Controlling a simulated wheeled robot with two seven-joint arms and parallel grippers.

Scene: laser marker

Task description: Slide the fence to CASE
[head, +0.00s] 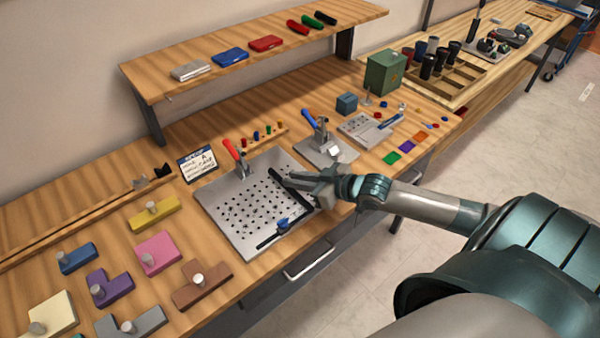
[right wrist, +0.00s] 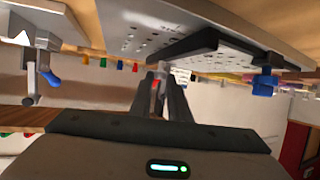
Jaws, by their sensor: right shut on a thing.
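A perforated grey metal plate (head: 225,213) lies on the wooden bench. A black fence (head: 264,243) with angled bars rests across its right part, and a blue knob (head: 282,223) sits on its near bar. My right gripper (head: 292,180) is at the plate's right side, with its fingers shut on the fence's far bar. In the right wrist view the fingers (right wrist: 160,85) meet the end of the black fence (right wrist: 215,40); the exact contact is partly hidden. I cannot read any CASE mark on the plate. My left gripper is not in view.
A red-handled clamp (head: 233,150) stands at the plate's back edge. A blue-handled clamp (head: 313,122) stands behind my right gripper. A small card (head: 197,163) stands left of the plate. Several coloured blocks with knobs, such as a pink one (head: 157,252), lie at the left.

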